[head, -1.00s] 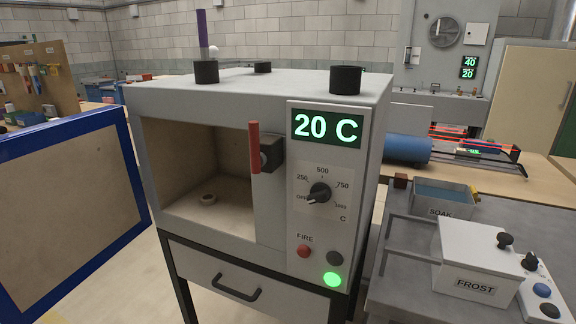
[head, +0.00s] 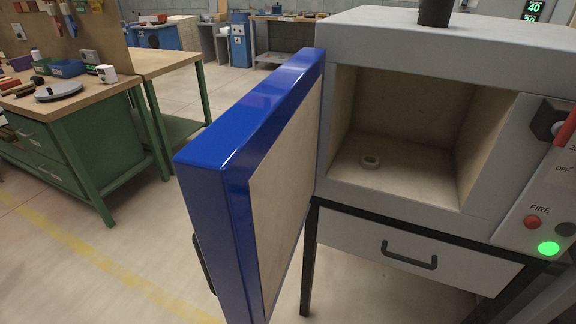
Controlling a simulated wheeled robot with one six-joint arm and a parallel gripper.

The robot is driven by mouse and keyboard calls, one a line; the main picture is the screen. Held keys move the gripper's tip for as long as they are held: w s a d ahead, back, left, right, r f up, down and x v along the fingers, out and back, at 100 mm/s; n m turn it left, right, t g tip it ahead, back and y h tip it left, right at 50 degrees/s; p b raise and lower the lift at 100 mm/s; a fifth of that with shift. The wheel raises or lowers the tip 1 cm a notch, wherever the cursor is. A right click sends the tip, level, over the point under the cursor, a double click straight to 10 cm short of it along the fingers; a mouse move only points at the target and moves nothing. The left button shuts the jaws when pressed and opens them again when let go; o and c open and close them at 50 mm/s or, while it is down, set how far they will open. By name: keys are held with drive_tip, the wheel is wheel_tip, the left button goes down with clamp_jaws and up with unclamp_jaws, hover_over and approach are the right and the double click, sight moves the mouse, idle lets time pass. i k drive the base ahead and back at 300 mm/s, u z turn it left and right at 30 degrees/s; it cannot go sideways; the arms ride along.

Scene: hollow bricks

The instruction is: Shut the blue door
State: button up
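The blue door (head: 246,122) stands wide open on the left side of the grey kiln (head: 420,38). It is hinged at the kiln's left front edge and swings out toward me, its pale inner lining (head: 285,185) facing right. Part of a dark handle (head: 203,264) shows on its outer left face. A red-handled latch (head: 562,125) sits on the kiln front at the right edge. My gripper is not in view.
A drawer (head: 415,255) with a dark handle is below the chamber. A green workbench (head: 75,145) with tools stands at the left. Bare floor (head: 130,250) with a yellow line lies between bench and door. A green light (head: 548,249) glows on the panel.

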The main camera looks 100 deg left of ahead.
sight(247, 181)
drive_tip(key=k, duration=1.05)
drive_tip(key=u, duration=2.65)
